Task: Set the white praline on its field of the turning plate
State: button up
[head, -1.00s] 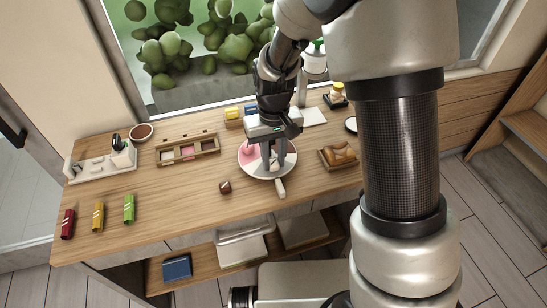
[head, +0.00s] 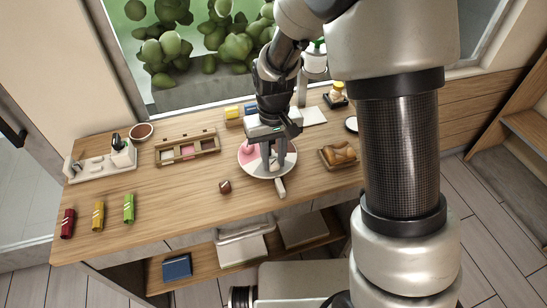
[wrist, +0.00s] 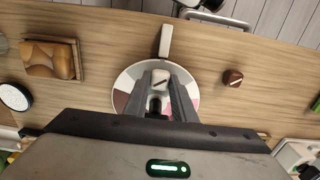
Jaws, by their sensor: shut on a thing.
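The turning plate (head: 250,168) is a round disc with a pink field, a white field and a darker field, and a pale handle (head: 281,188) sticks out at its front. My gripper (head: 271,167) points down over the plate. In the wrist view my gripper (wrist: 160,92) is shut on the white praline (wrist: 160,77), a small pale block between the fingertips, over the plate (wrist: 124,84). In the head view the fingers hide the praline. I cannot tell whether it touches the plate.
A brown praline (head: 225,186) sits on the table left of the plate. A wooden box with compartments (head: 188,147) stands further left. A basket of bread (head: 339,156) stands right of the plate. Red, yellow and green rolls (head: 98,217) lie at the front left.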

jog(key=o, duration=0.8)
jog(key=shift+r, duration=0.15)
notch_tip(320, 180, up, 17)
jog(key=shift+r+p, duration=0.1)
jog(key=shift+p, duration=0.9)
notch_tip(320, 180, up, 10)
jog(key=m+t+p, duration=0.1)
jog(key=t+p, duration=0.1)
jog(key=p, duration=0.1)
send_over(274, 162)
jog(key=s+d, duration=0.5)
jog(key=d, duration=0.1)
jog(key=s+d+r+t+p, duration=0.1)
jog(key=s+d+r, duration=0.1)
jog(key=s, duration=0.1)
jog(key=s+d+r+m+t+p, duration=0.1)
jog(key=s+d+r+p, duration=0.1)
jog(key=s, duration=0.2)
jog(key=s+d+r+m+t+p, duration=0.1)
jog(key=s+d+r, duration=0.1)
jog(key=s, duration=0.2)
jog(key=shift+s+d+r+t, duration=0.1)
jog(key=shift+s+d+t, duration=0.1)
jog(key=shift+s+t, duration=0.1)
